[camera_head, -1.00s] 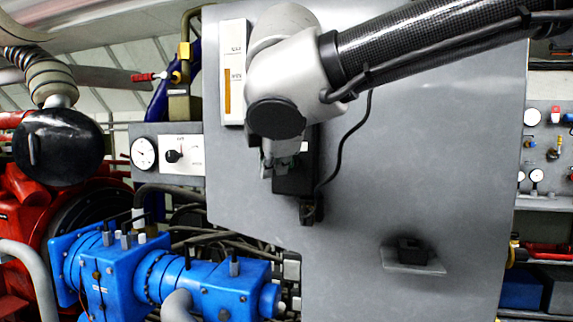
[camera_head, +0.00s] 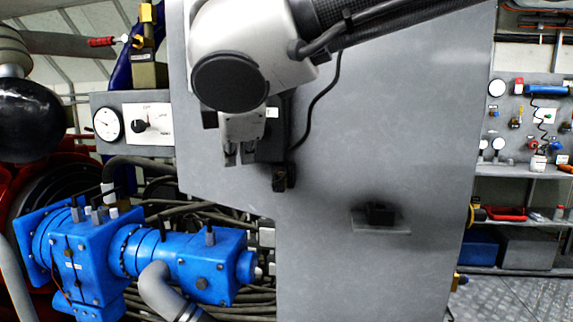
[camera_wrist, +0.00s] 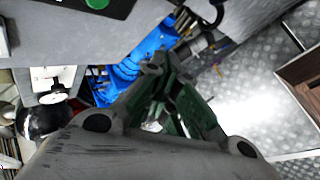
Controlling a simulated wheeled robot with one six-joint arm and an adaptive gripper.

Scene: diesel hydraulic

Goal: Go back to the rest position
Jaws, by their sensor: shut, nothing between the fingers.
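My gripper (camera_head: 238,156) hangs below the round dark cap of my arm, in front of the large grey panel (camera_head: 320,190) in the head view. Its fingers point down, and nothing shows between them. In the wrist view my gripper (camera_wrist: 165,75) appears with its dark green fingers brought together and empty. My arm reaches in from the upper right and hides the top of the panel.
A blue pump (camera_head: 170,260) with hoses stands at lower left. A gauge (camera_head: 107,124) and a switch plate (camera_head: 150,125) are left of the panel. A small black block (camera_head: 380,213) sits on a ledge. Shelves (camera_head: 525,170) and open floor (camera_head: 510,300) lie right.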

